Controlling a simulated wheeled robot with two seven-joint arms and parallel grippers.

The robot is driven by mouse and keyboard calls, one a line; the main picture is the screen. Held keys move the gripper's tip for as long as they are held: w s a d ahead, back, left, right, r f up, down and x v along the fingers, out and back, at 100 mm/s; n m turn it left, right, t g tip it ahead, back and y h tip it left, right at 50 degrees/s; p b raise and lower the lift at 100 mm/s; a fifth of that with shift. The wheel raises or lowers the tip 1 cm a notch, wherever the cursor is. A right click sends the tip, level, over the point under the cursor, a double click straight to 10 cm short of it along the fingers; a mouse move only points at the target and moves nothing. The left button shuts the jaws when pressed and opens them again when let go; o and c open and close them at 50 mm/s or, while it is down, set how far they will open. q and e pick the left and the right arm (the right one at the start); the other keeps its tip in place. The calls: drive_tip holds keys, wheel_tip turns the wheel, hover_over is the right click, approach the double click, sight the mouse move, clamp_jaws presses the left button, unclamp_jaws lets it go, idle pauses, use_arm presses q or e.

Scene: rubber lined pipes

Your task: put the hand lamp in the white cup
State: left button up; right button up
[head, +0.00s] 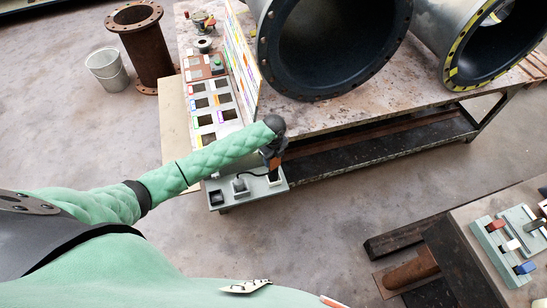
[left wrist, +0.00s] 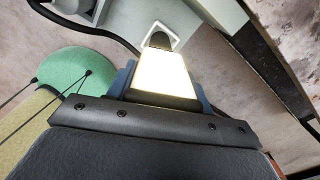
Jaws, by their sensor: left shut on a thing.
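My left gripper (head: 272,152) is above the grey panel at the table's front corner, shut on the hand lamp. In the left wrist view the hand lamp (left wrist: 160,75) shows a bright glowing face and a dark tip, between the fingers of my gripper. The white cup (head: 274,181) is on the grey panel just below the gripper, mostly hidden in the head view. In the left wrist view the square white rim of the cup (left wrist: 172,33) surrounds the lamp's dark tip. I cannot tell whether the tip is inside or only above it. My right gripper is out of view.
The grey panel (head: 222,185) also bears dark square fittings, and a black cable (left wrist: 85,20) runs beside the lamp. A board with coloured frames (head: 208,105) lies behind. Large lined pipes (head: 330,45) rest on the table. Another bench (head: 500,205) stands at right.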

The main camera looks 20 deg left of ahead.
use_arm(q)
drive_tip(key=shift+f, duration=0.45)
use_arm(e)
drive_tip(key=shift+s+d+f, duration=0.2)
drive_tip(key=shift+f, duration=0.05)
use_arm(q)
drive_tip(key=shift+f, duration=0.1)
drive_tip(key=o, duration=1.2)
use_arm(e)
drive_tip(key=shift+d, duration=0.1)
use_arm(q)
drive_tip(key=shift+r, duration=0.5)
wheel_tip(320, 180, up, 11)
drive_tip(key=b, duration=0.3)
drive_tip(key=shift+f, duration=0.2)
drive_tip(key=shift+d+r, duration=0.1)
drive_tip(key=shift+r, duration=0.2)
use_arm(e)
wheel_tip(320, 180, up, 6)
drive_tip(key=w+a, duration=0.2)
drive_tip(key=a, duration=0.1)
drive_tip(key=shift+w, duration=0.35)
